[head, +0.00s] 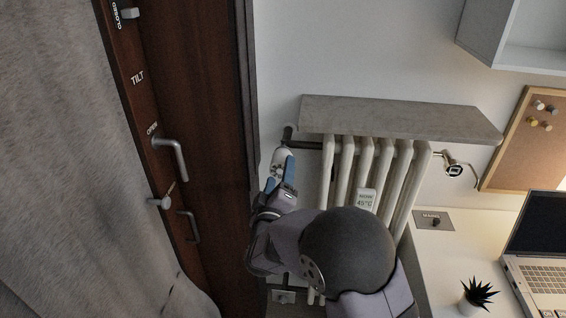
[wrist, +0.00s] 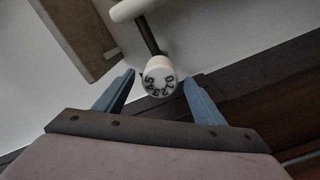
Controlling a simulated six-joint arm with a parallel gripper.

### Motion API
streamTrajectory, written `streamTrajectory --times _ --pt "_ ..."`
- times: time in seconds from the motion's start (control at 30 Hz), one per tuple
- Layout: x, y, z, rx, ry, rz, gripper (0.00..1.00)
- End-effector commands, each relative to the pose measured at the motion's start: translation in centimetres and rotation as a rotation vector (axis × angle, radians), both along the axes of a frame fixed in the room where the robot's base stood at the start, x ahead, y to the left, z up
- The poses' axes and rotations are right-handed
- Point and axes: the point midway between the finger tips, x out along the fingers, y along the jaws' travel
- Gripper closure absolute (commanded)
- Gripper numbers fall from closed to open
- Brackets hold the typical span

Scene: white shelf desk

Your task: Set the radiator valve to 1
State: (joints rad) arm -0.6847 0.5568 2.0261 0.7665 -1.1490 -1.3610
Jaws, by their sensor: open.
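The radiator valve is a white round knob (wrist: 158,70) with the digits 0 to 5 around its near face. In the wrist view it sits between the blue fingertips of my gripper (wrist: 159,78), with gaps on both sides. The digits run from 5 at the left to 0 at the right; I cannot make out which one is set. In the head view the white knob (head: 280,157) is at the upper left of the radiator (head: 345,165), partly hidden by my gripper (head: 279,170). My gripper is open and holds nothing.
A stone shelf (head: 400,117) juts out over the radiator. A small display (head: 365,200) on the radiator reads 45 °C. A dark wooden door frame with handles (head: 172,155) is close on the left. A desk with a laptop (head: 545,270) and plant (head: 478,296) is at right.

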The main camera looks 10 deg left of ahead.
Motion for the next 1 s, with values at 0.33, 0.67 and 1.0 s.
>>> streamTrajectory --times 0.33,0.67,1.0 --pt "3.6 -0.1 0.1 0.001 0.001 -0.001 0.37" --pt "6.7 0.0 0.0 0.002 0.001 0.001 0.37" --pt "7.1 0.0 0.0 0.002 0.0 0.001 0.37"
